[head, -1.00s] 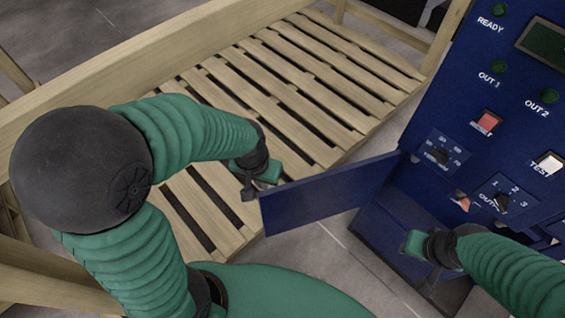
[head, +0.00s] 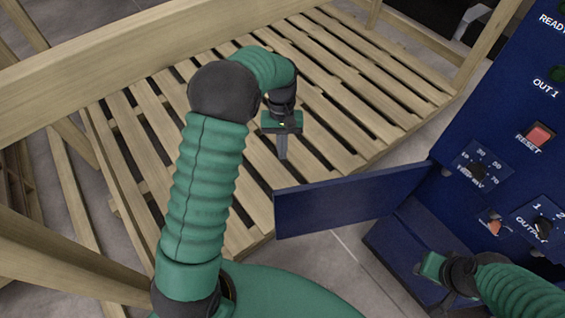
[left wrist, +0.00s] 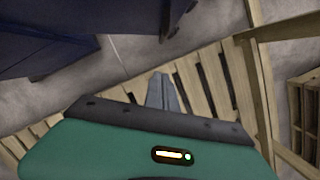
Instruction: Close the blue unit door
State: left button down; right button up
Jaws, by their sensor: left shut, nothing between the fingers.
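The blue unit (head: 440,215) stands at the right in the head view. Its blue door (head: 345,200) is swung open, sticking out to the left from the unit. My left gripper (head: 283,155) is shut and empty, pointing down just behind the door's free end, apart from it. In the left wrist view the shut fingers (left wrist: 163,92) show over the slats, and blue panels (left wrist: 45,50) fill the upper left. My right gripper (head: 425,270) is at the lower right, in front of the unit; its fingertips are not clear.
A slatted wooden platform (head: 330,70) with a raised wooden side rail (head: 120,85) lies behind and left of the door. Grey floor (head: 345,250) shows below the door. The unit's front carries a red reset button (head: 537,137) and knobs.

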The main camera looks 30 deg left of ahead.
pick_arm(q)
jog(key=s+d+f, duration=0.3)
jog(key=s+f, duration=0.2)
jog(key=f, duration=0.3)
jog(key=shift+d+b, duration=0.3)
jog(key=shift+b, duration=0.15)
